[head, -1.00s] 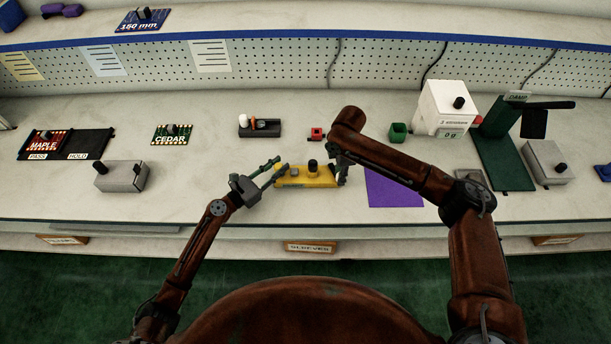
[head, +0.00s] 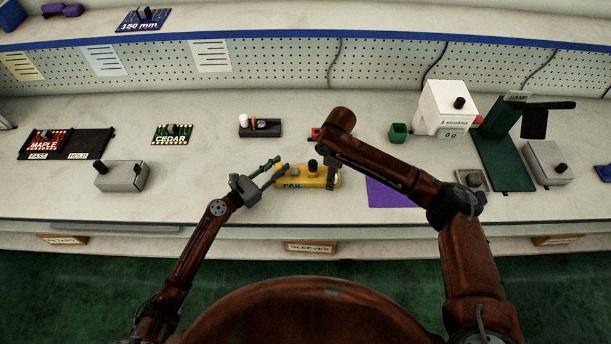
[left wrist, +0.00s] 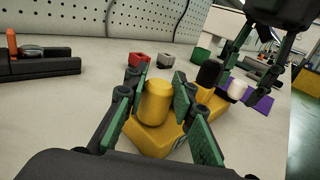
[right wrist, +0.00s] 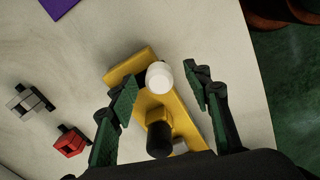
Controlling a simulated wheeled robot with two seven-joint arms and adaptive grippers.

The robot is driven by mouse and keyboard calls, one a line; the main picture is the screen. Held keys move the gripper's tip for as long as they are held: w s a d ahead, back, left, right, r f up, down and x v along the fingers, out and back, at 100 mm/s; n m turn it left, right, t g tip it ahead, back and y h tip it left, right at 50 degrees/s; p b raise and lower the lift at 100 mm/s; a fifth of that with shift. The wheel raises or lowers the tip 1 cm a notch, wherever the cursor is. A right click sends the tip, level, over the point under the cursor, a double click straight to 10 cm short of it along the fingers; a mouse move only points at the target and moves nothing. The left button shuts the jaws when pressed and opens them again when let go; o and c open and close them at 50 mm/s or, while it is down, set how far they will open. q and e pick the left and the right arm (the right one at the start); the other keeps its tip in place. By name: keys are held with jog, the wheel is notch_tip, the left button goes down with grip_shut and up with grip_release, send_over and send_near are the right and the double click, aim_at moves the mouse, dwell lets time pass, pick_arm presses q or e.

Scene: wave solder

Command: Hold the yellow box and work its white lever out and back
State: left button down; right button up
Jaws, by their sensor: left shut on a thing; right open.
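The yellow box (head: 318,182) lies on the bench in front of me, with a FAIL label on its front and a black knob (head: 312,164) on top. My left gripper (head: 277,167) is shut on the yellow round post (left wrist: 154,102) at the box's left end. The white lever (right wrist: 159,76) shows as a round white tip in the right wrist view, and also in the left wrist view (left wrist: 237,88). My right gripper (right wrist: 161,79) is open over the box's right part, its fingers on either side of the white tip and apart from it.
A purple mat (head: 388,192) lies right of the box. A small red block (head: 316,133) and a green cup (head: 398,132) stand behind it. A black holder (head: 261,128) stands behind, to the left.

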pick_arm(q)
jog(key=shift+s+f, duration=0.1)
jog(key=shift+f, duration=0.1)
pick_arm(e)
notch_tip(320, 180, up, 12)
dwell(1.8)
pick_arm(q)
jog(key=c, duration=1.9)
grip_release()
jog(key=shift+c, duration=0.2)
jog(key=o, duration=0.4)
jog(key=shift+r, duration=0.1)
jog(key=v, duration=1.2)
